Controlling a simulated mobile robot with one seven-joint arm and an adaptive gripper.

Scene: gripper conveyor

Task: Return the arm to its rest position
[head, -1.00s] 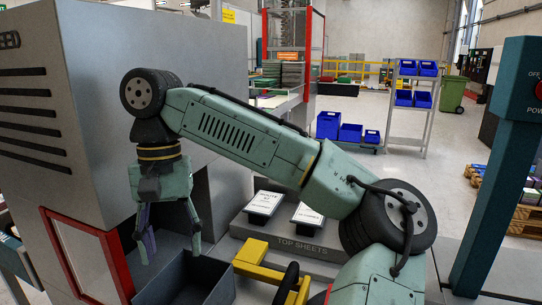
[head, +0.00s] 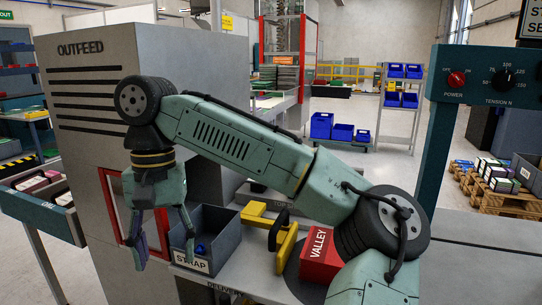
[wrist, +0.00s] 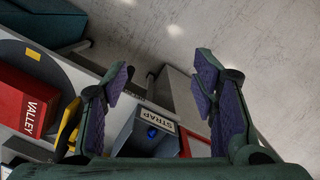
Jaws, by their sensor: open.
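My gripper (head: 166,254) hangs fingers down at the end of my green arm in the head view. It is open, with nothing between the fingers. In the wrist view the two purple-padded fingers (wrist: 164,80) stand wide apart. The arm is bent, its forearm reaching to the left. The gripper appears in front of the left part of the grey STRAP bin (head: 221,238). The bin (wrist: 135,135) shows between the fingers in the wrist view. A small blue object (head: 200,249) lies in the bin.
A red VALLEY box (head: 320,256) stands on a dark round plate (head: 292,278), beside a yellow-and-black device (head: 270,225). The grey OUTFEED cabinet (head: 85,130) rises behind the gripper. A teal control post (head: 432,150) stands right. Open floor shows below the gripper at left.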

